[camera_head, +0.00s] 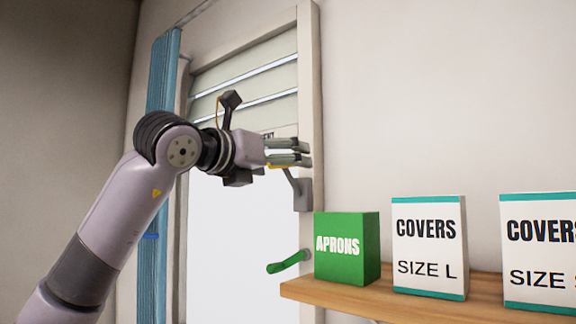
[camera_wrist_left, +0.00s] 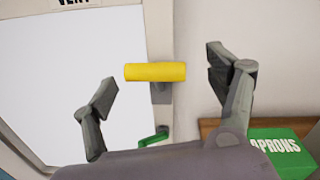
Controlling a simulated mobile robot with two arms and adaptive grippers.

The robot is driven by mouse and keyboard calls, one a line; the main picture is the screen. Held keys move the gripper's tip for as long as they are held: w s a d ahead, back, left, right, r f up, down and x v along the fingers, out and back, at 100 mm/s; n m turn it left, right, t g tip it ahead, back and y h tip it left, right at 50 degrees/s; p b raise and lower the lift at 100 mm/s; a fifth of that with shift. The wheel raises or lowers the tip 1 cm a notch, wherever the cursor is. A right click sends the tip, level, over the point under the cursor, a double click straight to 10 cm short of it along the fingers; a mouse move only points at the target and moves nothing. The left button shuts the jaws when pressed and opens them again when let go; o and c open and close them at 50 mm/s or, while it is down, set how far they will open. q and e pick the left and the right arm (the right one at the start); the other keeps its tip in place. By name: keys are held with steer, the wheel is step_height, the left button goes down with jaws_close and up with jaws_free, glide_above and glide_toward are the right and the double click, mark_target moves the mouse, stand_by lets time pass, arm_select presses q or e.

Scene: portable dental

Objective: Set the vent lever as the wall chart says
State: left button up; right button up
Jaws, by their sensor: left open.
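A yellow lever handle (camera_wrist_left: 155,72) on a grey mount (camera_wrist_left: 161,93) shows in the left wrist view, lying roughly level on the window frame. In the head view its grey mount (camera_head: 303,193) shows, and the handle is mostly hidden behind my gripper. My left gripper (camera_head: 304,152) is open. In the left wrist view its fingers (camera_wrist_left: 163,77) appear on either side of the yellow handle, with gaps to both; depth is unclear. A partly cut "VENT" label (camera_wrist_left: 75,3) is above. No wall chart is in view. My right gripper is not in view.
A green handle (camera_head: 288,262) sits lower on the frame. To the right, a wooden shelf (camera_head: 380,301) holds a green APRONS box (camera_head: 347,265) and white COVERS boxes (camera_head: 429,225). Slats (camera_head: 255,72) fill the window top; a blue curtain (camera_head: 160,90) hangs at left.

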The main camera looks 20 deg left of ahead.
arm_select(q)
steer(key=v, duration=0.9)
steer(key=shift+c, duration=0.2)
